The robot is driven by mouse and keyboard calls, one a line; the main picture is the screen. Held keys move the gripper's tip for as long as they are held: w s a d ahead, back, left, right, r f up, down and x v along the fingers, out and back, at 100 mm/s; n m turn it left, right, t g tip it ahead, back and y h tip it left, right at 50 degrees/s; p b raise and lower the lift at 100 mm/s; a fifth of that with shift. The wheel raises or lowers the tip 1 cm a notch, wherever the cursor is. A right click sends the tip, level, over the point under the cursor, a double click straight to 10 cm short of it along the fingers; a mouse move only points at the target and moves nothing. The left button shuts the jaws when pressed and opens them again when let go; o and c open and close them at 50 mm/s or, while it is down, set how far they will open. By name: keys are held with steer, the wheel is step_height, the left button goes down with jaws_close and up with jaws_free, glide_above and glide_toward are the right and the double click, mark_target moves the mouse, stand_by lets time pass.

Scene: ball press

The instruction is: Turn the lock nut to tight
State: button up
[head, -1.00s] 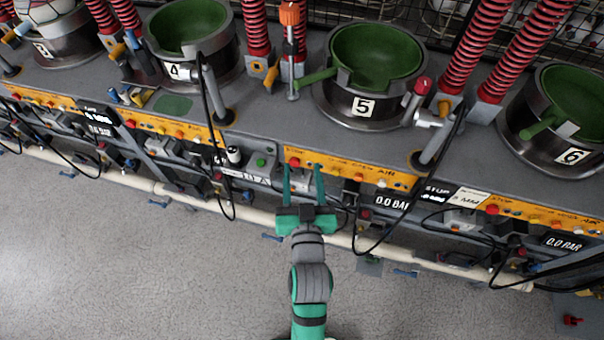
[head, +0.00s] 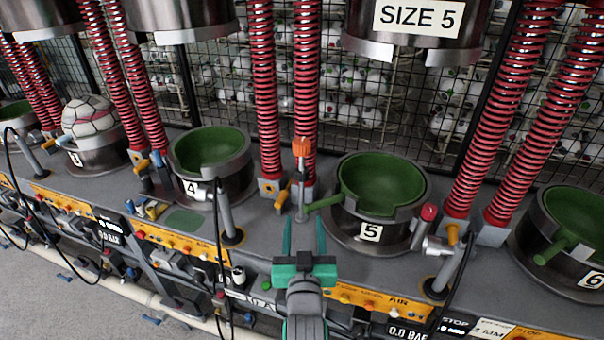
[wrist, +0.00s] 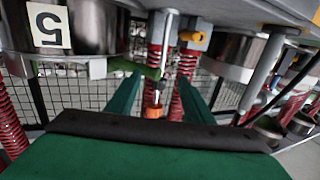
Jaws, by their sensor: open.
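My gripper (head: 304,226) is open and empty, its two green fingers pointing up toward the bench in front of press 5. An upright grey rod with an orange cap (head: 301,146) stands just left of press 5, beyond my fingertips. In the wrist view, which is upside down, the orange cap (wrist: 153,111) shows between the fingers, apart from them. I cannot tell for certain which part is the lock nut. The green mould bowl of press 5 (head: 383,183) is open, with a green handle (head: 324,202) reaching left toward the rod.
Red springs (head: 306,75) stand behind the rod, with yellow levers at their feet. A red knob (head: 429,212) is right of press 5. Press 4 (head: 212,160) is left and press 6 (head: 575,235) right. A black cable (head: 219,260) hangs left of my arm.

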glide_toward(302, 177)
steer(key=w, duration=1.2)
steer(key=shift+f, duration=0.2)
steer(key=c, duration=1)
